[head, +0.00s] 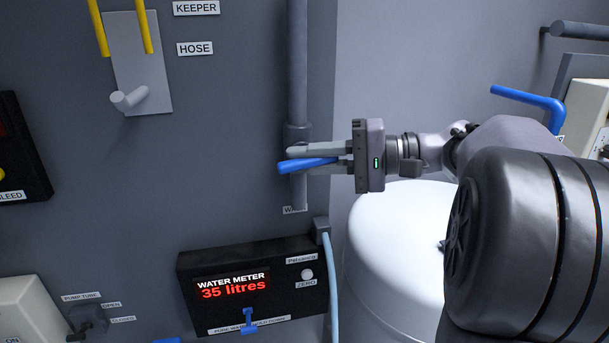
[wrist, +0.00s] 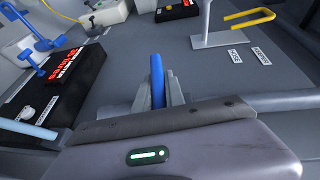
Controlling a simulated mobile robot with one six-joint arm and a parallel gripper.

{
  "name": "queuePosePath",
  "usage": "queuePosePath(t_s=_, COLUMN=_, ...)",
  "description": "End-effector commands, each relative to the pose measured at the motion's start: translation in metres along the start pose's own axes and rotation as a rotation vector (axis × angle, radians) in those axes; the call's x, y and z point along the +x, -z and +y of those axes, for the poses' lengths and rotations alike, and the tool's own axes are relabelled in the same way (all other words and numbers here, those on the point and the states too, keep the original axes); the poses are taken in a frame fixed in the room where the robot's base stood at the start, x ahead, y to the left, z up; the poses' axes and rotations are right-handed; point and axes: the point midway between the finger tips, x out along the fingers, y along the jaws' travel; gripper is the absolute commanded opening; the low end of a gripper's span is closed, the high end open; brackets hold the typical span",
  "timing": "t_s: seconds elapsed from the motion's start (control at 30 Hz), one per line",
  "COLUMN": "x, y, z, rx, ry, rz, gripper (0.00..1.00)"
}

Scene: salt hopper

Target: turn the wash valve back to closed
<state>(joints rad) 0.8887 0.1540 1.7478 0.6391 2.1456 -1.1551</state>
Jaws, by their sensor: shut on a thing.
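The wash valve's blue lever (head: 304,165) is at the lower part of a vertical grey pipe (head: 297,60) on the dark wall panel. The lever lies nearly level in the head view, its left end slightly lower. A label (head: 294,210) below is partly hidden by the pipe's end. My gripper (head: 308,161) reaches in from the right and is shut on the lever. In the wrist view the blue lever (wrist: 157,78) stands between the two grey fingers (wrist: 158,100). The valve body is partly hidden by the fingers.
The black water meter box (head: 225,272) below reads 35 litres and has a blue tap (head: 248,321). A pale hose (head: 331,285) runs down beside it. A grey bracket plate (head: 140,65) is at upper left. A white drum (head: 405,245) stands below my arm.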

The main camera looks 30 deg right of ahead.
Motion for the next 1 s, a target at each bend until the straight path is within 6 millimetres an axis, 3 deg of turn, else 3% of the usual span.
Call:
queuePosePath(t_s=0.77, x=0.0005, y=-0.0004, z=0.0000, rx=0.039, ry=0.092, rz=-0.002, gripper=0.00)
queuePosePath(t_s=0.8, x=0.0005, y=-0.0004, z=0.0000, rx=0.039, ry=0.092, rz=-0.001, gripper=0.17)
queuePosePath(t_s=0.9, x=0.0005, y=-0.0004, z=-0.0001, rx=0.039, ry=0.092, rz=-0.001, gripper=0.36)
queuePosePath(t_s=1.0, x=0.0004, y=-0.0003, z=-0.0001, rx=0.039, ry=0.092, rz=-0.001, gripper=0.36)
